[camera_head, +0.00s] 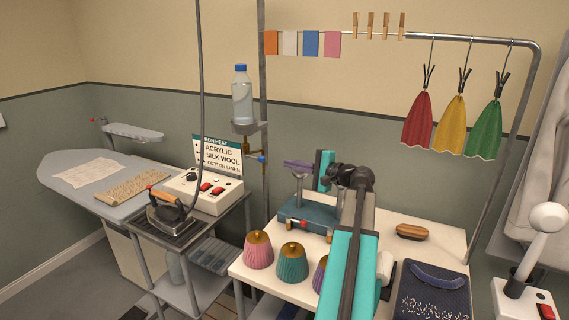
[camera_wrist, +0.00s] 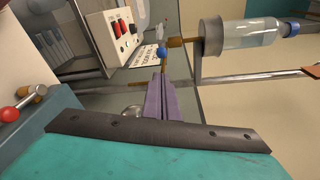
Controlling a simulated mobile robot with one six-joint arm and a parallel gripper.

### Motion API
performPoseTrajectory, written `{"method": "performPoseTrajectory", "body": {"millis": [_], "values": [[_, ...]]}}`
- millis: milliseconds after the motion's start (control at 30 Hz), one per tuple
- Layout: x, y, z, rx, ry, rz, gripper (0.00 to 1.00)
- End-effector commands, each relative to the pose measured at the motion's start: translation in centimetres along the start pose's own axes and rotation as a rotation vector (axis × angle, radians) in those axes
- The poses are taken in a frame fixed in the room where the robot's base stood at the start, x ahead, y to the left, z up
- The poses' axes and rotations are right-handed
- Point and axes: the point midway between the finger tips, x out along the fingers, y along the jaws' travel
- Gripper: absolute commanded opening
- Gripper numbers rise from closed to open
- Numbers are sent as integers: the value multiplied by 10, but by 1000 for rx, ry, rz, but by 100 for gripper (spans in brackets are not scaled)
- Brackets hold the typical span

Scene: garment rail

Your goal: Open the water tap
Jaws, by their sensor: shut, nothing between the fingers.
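The water tap is a small brass tap with a blue handle (camera_head: 262,159), below a clear water bottle (camera_head: 242,98) with a blue cap, held in a bracket on the grey upright. In the wrist view, turned sideways, the blue handle (camera_wrist: 161,53) is just beyond my fingertips and the bottle (camera_wrist: 250,36) is at upper right. My gripper (camera_head: 286,162) has purple fingers that point left towards the tap. The fingers (camera_wrist: 157,78) are together and empty. In the head view a small gap shows between fingertips and handle; its depth is hard to tell.
A control box (camera_head: 205,193) with red switches and a label card (camera_head: 219,155) stands left of the tap. An iron (camera_head: 168,212) sits before it. A blue-grey fixture (camera_head: 307,214) with a red knob stands under my gripper. Colored cones (camera_head: 291,263) stand on the white table.

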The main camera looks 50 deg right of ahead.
Motion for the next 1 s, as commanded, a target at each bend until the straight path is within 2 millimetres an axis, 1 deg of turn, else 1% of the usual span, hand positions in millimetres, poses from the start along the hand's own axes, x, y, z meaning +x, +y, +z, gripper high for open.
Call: {"method": "performPoseTrajectory", "body": {"millis": [167,500,700,833,1000], "values": [[16,-1,0,1,-2,1,0],[63,-2,0,1,-1,1,0],[84,-2,-1,0,0,0,0],[92,-1,-1,0,1,0,0],[93,0,-2,0,2,0,0]]}}
